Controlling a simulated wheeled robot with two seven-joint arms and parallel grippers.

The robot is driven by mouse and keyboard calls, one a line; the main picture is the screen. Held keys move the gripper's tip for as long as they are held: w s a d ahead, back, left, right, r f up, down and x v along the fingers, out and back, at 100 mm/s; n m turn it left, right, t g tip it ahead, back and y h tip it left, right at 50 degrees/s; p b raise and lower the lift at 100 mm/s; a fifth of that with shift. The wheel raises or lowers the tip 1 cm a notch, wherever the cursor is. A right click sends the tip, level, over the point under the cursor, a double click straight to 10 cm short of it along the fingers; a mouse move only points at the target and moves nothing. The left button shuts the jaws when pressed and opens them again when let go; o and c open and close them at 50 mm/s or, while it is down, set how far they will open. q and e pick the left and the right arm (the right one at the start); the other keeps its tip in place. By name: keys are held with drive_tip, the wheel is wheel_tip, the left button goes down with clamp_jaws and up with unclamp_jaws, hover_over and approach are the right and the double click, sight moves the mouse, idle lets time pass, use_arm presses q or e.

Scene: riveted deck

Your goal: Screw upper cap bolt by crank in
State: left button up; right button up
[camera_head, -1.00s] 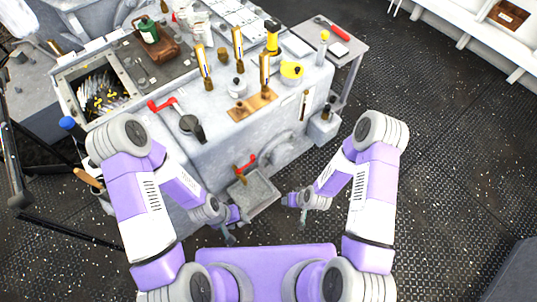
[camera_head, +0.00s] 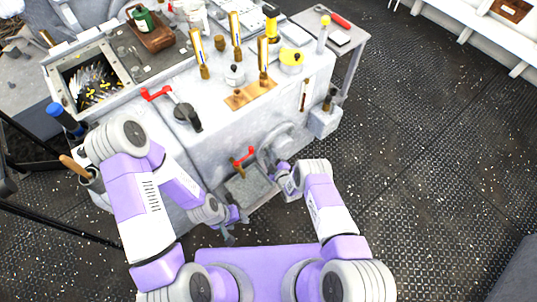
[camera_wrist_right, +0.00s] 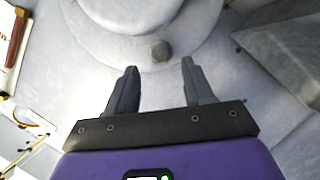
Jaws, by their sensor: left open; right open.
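A grey round cap on the machine's front (camera_head: 277,143) shows in the head view, partly behind my right gripper. In the right wrist view the cap (camera_wrist_right: 130,12) fills the top, with a small dark round bolt (camera_wrist_right: 161,50) on its face. My right gripper (camera_wrist_right: 159,68) is open and empty; the bolt appears between and slightly beyond its fingertips. In the head view my right gripper (camera_head: 279,170) is just below the cap. A red-handled crank (camera_head: 243,156) is at the machine's front, above a grey tray. My left gripper (camera_head: 230,230) is open, low and left of the tray.
The grey tray (camera_head: 246,190) juts out between my arms. On the machine top are another red handle (camera_head: 157,94), a dark lever (camera_head: 187,114), several brass-and-white cylinders and a yellow-topped part (camera_head: 291,58). A side table (camera_head: 352,38) stands behind. The floor at right is clear.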

sight(268, 150)
drive_tip(key=shift+b+x, duration=0.85)
drive_tip(key=shift+x, duration=1.15)
clamp_jaws()
drive_tip(key=shift+d+m, duration=0.1)
drive_tip(key=shift+m, duration=0.2)
drive_tip(key=shift+w+d+r+m+g+y, duration=0.1)
drive_tip(key=shift+m+g+y, duration=0.3)
drive_tip(key=shift+m+g, duration=0.4)
drive_tip(key=shift+d+m+g+y, duration=0.15)
drive_tip(key=shift+m+g+y, duration=0.35)
drive_tip(key=shift+m, duration=0.8)
